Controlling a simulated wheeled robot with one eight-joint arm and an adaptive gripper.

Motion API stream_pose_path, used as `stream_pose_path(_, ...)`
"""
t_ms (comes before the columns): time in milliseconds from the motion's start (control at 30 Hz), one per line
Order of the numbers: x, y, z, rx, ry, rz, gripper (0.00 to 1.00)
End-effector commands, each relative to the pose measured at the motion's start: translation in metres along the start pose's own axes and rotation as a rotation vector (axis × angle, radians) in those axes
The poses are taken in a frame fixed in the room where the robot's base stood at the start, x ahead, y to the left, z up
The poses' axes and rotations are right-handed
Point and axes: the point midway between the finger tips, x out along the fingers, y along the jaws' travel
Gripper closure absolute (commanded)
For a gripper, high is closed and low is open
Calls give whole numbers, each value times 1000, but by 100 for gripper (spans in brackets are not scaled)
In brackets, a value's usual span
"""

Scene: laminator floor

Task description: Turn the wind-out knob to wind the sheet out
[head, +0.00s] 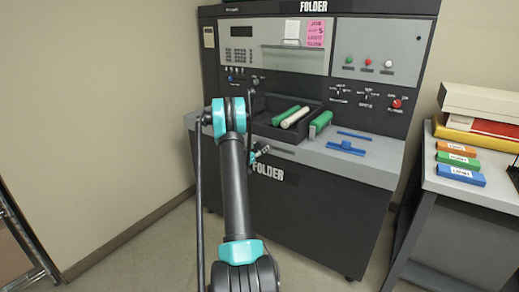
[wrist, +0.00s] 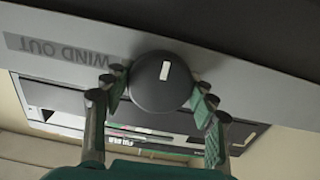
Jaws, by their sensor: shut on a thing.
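The wind-out knob (wrist: 155,88) is a round black knob with a white mark, seen in the wrist view below a dark edge. The words WIND OUT (wrist: 62,52) show upside down on the grey panel to its left. My gripper (wrist: 158,98) has one finger at each side of the knob and is shut on it. In the head view my arm hides most of the gripper, and the knob cannot be made out there. I cannot make out the sheet in either view.
The folder machine (head: 320,160) fills the middle, with green and white rollers (head: 295,117) in a dark tray. A blue tool (head: 346,148) lies on its grey ledge. A side table (head: 480,195) with coloured boxes stands at right. A wall is at left.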

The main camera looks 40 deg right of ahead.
Motion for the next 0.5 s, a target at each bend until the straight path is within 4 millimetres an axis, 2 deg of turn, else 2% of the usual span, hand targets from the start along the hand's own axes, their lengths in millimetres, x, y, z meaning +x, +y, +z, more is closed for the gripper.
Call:
stream_pose_path(100,-1,1,1,2,-2,2,72)
stream_pose_path(133,-1,1,1,1,-2,2,40)
stream_pose_path(267,0,1,1,0,-1,2,24)
stream_pose_path(300,0,1,1,0,-1,2,21)
stream_pose_path(500,0,0,0,-1,-1,1,21)
